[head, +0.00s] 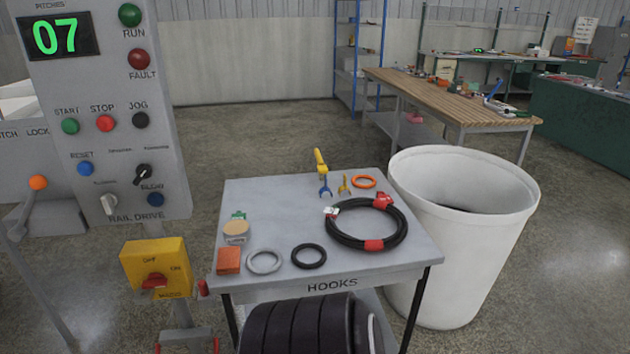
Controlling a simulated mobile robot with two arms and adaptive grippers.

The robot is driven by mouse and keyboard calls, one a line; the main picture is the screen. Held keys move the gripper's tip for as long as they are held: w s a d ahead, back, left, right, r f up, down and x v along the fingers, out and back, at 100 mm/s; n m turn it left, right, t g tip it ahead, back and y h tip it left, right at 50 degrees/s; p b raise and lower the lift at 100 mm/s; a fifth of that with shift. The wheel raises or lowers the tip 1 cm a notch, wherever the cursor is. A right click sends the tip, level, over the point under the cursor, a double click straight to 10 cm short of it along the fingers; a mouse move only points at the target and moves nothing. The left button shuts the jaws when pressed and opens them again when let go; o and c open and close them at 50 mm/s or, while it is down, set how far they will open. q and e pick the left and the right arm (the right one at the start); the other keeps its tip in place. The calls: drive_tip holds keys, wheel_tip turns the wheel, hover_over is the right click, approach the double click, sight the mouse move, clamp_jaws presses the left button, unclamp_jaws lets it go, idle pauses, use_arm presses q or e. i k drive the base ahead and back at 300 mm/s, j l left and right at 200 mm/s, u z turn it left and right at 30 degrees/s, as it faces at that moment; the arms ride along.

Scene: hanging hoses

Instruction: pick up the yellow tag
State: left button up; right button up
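A small yellow piece (344,185) lies near the back edge of the grey table marked HOOKS (285,200). It may be the yellow tag, but it is too small to make out its shape surely. Just left of it is a tool with a yellow upper part (320,162) and a blue forked end (325,191). An orange ring (363,181) lies close on its right. Neither of my grippers is in view.
A coiled black hose with red bands (346,239), a grey ring (264,262), a black ring (308,256), an orange block (229,260) and a round tin (236,233) share the table. A white bin (462,260) stands right; a control panel (110,130) left.

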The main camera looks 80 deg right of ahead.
sight(345, 186)
drive_tip(key=z, duration=2.95)
